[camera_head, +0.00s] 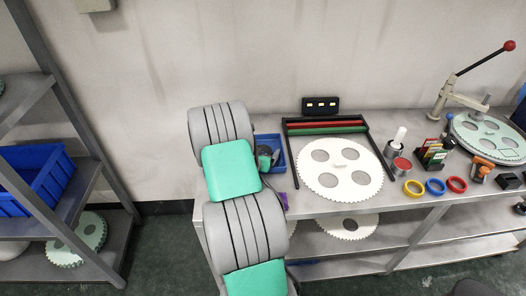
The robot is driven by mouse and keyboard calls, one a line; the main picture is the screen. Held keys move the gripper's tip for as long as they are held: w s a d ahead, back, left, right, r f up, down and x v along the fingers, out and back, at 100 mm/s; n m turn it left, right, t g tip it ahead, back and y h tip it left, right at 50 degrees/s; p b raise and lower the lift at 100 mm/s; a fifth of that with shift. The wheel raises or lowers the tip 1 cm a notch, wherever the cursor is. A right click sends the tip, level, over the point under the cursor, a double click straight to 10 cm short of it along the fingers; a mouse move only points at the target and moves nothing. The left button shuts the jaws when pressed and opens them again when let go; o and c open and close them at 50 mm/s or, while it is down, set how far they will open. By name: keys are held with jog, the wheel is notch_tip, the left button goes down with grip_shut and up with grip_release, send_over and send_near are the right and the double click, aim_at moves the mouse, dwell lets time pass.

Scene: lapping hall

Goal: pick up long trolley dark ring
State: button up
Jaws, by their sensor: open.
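I cannot make out a long trolley or a dark ring in the head view. My own grey and green arm stands in the left middle of the view and hides part of the bench's left end. My gripper cannot be made out; it does not show clearly beyond the arm links. Three coloured rings lie on the bench's front edge: a yellow ring (413,188), a blue ring (435,187) and a red ring (456,185). None of them is dark.
A metal bench (330,208) carries a large toothed disc (318,180), a black rack (327,121), a blue tray (276,158), cans and a lever press (447,98). A shelf with a blue crate (40,180) stands left. A dark rounded object (476,287) shows at bottom right.

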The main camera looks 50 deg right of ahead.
jog(key=shift+d+f, duration=0.1)
jog(key=shift+d, duration=0.05)
jog(key=shift+c, duration=0.2)
jog(key=shift+w, duration=0.1)
jog(key=c, duration=1.6)
